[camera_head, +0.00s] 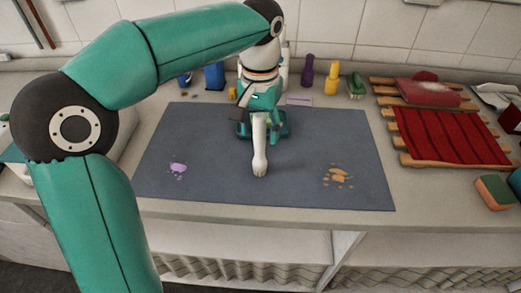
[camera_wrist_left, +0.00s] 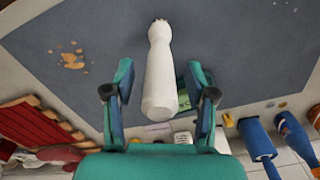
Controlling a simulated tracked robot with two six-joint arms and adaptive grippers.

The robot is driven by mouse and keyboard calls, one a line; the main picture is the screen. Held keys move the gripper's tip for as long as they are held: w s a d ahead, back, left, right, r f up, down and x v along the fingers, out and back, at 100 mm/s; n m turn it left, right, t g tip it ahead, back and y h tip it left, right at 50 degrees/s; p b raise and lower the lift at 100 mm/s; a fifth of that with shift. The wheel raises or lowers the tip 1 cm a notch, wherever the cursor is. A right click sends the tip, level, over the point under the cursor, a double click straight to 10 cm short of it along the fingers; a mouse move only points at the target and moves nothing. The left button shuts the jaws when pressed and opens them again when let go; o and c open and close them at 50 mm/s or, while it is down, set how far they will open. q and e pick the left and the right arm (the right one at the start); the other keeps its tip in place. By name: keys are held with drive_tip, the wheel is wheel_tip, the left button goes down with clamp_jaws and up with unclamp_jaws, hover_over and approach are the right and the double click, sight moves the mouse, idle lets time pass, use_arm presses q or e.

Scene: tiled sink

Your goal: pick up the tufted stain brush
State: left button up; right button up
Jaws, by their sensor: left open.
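A white, bottle-shaped piece with a jagged, tuft-like narrow end, which I take for the tufted stain brush (camera_head: 259,150), is over the grey mat (camera_head: 205,135). Its narrow end points toward the front edge. It also shows in the left wrist view (camera_wrist_left: 160,75), its wide end toward my gripper. My left gripper (camera_head: 263,128) is open around the wide part, one finger on each side. In the left wrist view the fingers (camera_wrist_left: 161,98) stand apart from it, with gaps on both sides. Whether it rests on the mat is unclear. My right gripper is not in view.
A purple stain (camera_head: 178,168) and an orange stain (camera_head: 338,176) mark the mat. Behind stand a blue container (camera_head: 214,77), a purple bottle (camera_head: 307,71), a yellow bottle (camera_head: 332,76) and a green brush (camera_head: 355,85). A red-covered rack (camera_head: 450,137) and sponge (camera_head: 493,193) are right.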

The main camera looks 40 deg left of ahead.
use_arm(q)
drive_tip(key=shift+f, duration=0.65)
clamp_jaws()
drive_tip(key=shift+r, duration=0.2)
